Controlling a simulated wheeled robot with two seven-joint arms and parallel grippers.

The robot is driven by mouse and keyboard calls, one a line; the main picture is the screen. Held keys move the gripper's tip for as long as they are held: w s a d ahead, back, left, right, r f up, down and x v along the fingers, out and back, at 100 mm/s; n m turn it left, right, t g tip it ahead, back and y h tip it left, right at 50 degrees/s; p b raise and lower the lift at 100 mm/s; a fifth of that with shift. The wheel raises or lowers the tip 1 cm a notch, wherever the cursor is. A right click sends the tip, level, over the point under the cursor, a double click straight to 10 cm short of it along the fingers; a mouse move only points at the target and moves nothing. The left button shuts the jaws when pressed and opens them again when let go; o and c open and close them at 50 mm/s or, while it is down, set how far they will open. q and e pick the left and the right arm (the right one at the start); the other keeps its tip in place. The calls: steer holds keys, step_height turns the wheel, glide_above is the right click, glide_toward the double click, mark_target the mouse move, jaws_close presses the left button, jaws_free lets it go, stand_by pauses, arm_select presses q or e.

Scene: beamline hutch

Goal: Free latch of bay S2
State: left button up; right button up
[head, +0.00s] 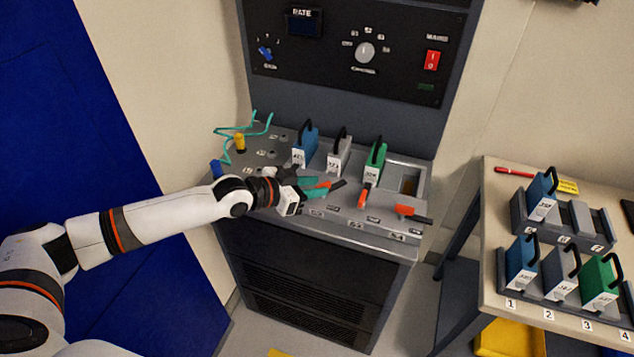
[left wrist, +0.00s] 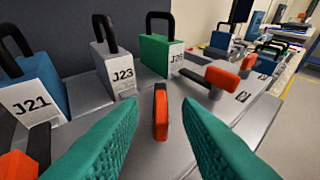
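The bay panel (head: 330,212) is a grey sloped console top. In it stand a blue module J21 (head: 305,143), a grey module J23 (head: 338,156) and a green module (head: 375,160). My left gripper (head: 322,186) has teal fingers and is low over the panel in front of J23. It is open. In the left wrist view an orange latch handle (left wrist: 160,112), seemingly the S2 one, lies between the spread fingers with a gap on both sides. It points sideways, end towards me. In the head view the fingers partly hide it. My right gripper is not in view.
The orange latch by the green module (head: 362,196) points to the front. The latch of the empty right bay (head: 405,211) lies sideways. Another orange latch (left wrist: 15,165) is close at left in the wrist view. A side table (head: 495,250) at right holds several modules.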

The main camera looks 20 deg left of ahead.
arm_select(q)
steer(key=p+v, duration=0.2)
steer(key=v, duration=0.4)
